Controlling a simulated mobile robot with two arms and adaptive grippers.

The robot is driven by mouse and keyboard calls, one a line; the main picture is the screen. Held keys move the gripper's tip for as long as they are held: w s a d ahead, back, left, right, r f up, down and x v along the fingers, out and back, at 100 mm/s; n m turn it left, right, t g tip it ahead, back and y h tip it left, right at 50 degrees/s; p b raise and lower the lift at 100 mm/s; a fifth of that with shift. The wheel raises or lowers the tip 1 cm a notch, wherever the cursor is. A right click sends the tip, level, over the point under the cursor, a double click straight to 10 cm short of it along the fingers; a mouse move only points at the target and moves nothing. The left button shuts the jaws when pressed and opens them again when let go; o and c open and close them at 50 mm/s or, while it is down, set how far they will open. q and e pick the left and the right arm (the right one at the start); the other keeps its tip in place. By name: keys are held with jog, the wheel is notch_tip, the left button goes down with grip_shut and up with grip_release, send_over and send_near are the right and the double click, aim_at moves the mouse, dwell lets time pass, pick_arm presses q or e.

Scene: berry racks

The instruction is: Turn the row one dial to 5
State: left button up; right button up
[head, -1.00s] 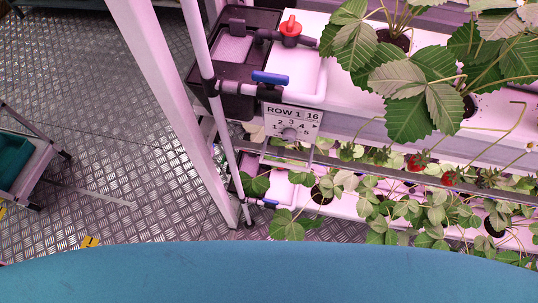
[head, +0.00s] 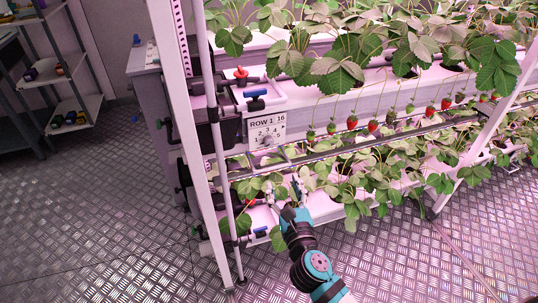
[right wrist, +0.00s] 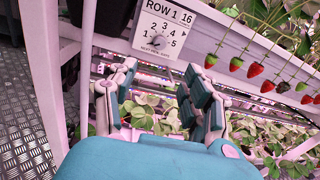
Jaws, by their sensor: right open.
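The row one dial is a small round grey knob (head: 267,140) on a white sign (head: 282,125) reading "ROW 1 16", with the numbers 1 to 5 around it. The sign hangs at the left end of the rack. In the right wrist view the knob (right wrist: 158,42) is upper left of centre; I cannot tell which number it points to. My right gripper (head: 285,190) is open and empty, below and slightly right of the sign, apart from the dial. In the right wrist view its two fingers (right wrist: 152,95) are spread, with the sign beyond them. My left gripper is out of view.
A white post (head: 184,130) and a thin pipe stand left of the sign. A blue-handled valve (head: 255,94) and a red-handled valve (head: 240,72) are above it. Strawberries (head: 373,125) hang to the right, with leafy plants below. The metal floor at left is clear.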

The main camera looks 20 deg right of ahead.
send_near(269, 144)
jog(key=w, duration=0.5)
jog(key=w+d, duration=0.1)
jog(key=w, duration=0.1)
jog(key=shift+w, duration=0.8)
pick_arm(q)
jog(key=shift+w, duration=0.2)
pick_arm(e)
jog(key=shift+w, duration=0.15)
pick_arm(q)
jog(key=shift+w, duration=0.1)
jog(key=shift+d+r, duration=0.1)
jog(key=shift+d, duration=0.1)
pick_arm(e)
grip_shut()
